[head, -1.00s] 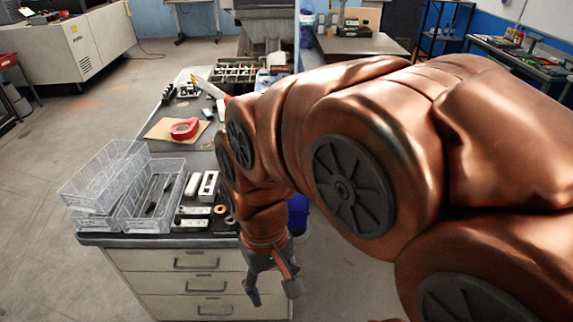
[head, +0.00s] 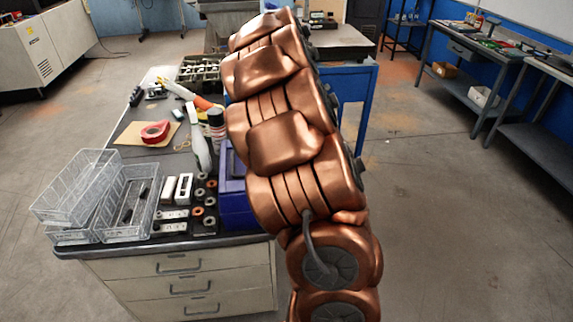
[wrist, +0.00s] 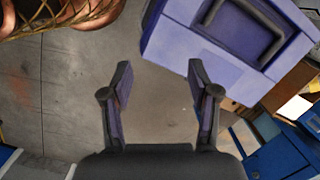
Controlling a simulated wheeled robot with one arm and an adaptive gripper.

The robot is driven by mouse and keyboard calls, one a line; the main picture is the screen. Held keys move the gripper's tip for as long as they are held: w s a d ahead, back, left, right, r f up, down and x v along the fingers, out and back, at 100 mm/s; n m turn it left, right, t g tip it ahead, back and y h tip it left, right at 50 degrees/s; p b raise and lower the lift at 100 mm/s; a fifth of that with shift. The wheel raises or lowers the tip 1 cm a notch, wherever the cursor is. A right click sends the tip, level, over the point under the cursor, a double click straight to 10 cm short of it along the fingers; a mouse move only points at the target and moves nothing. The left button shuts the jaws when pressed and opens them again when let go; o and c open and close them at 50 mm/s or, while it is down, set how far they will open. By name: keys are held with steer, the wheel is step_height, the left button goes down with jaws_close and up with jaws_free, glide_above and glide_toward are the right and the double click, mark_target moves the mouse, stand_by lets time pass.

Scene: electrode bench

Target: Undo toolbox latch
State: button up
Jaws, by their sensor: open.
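A blue toolbox (head: 236,200) stands at the right end of the bench in the head view, partly hidden behind my arm. In the wrist view the toolbox (wrist: 185,42) shows at the upper right, tilted in the picture, with a dark grey handle (wrist: 272,42) on it. I cannot make out a latch. My gripper (wrist: 159,72) is open and empty in the wrist view, its fingers apart, below and left of the toolbox in the picture. Bare floor shows between the fingers. In the head view my gripper is hidden behind my arm.
Clear plastic bins (head: 125,205), white blocks, small rings and a red tape roll (head: 156,130) lie on the bench (head: 185,243) left of the toolbox. A spray bottle (head: 199,140) stands behind it. Open floor (head: 440,240) lies to the right.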

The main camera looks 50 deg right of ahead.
steer(key=w+d+f+m+t+y+p, duration=0.1)
steer(key=d+f+m, duration=0.2)
steer(key=d, duration=0.3)
steer(key=w+d+f+m+t+y+p, duration=0.1)
steer(key=w+d+f+m, duration=0.15)
steer(key=d, duration=0.45)
steer(key=p+x, duration=0.2)
steer(key=x, duration=0.6)
steer(key=shift+s+f, duration=0.15)
steer(key=shift+f, duration=0.15)
steer(key=shift+d, duration=0.1)
jaws_close()
